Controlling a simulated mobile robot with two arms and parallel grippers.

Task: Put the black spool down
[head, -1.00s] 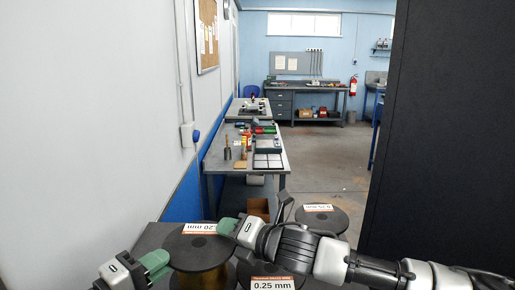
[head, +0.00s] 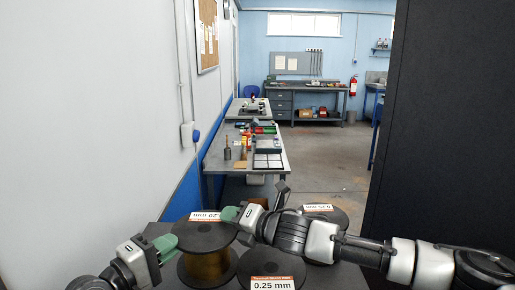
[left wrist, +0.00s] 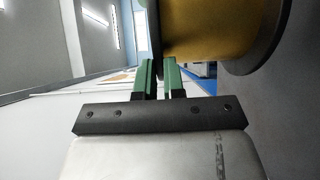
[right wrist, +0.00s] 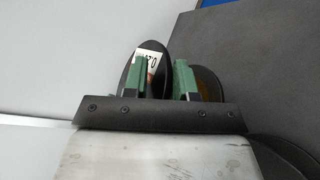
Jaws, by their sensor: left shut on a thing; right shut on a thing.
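The black spool labelled 0.20 mm (head: 205,237) is wound with gold wire and stands roughly upright at the bottom of the head view. My left gripper (head: 165,244) is shut on its black flange at the left edge; the flange sits between the green fingers (left wrist: 159,78) in the left wrist view. My right gripper (head: 231,213) is shut on the flange at the far right edge; the white label shows by the fingers (right wrist: 165,80) in the right wrist view. I cannot tell whether the spool's underside touches the dark surface below.
A spool labelled 0.25 mm (head: 264,268) is close in front on the right. Another spool (head: 325,217) stands behind my right arm. A grey wall (head: 90,120) is to the left and a large black panel (head: 450,120) to the right. A bench (head: 262,180) lies ahead.

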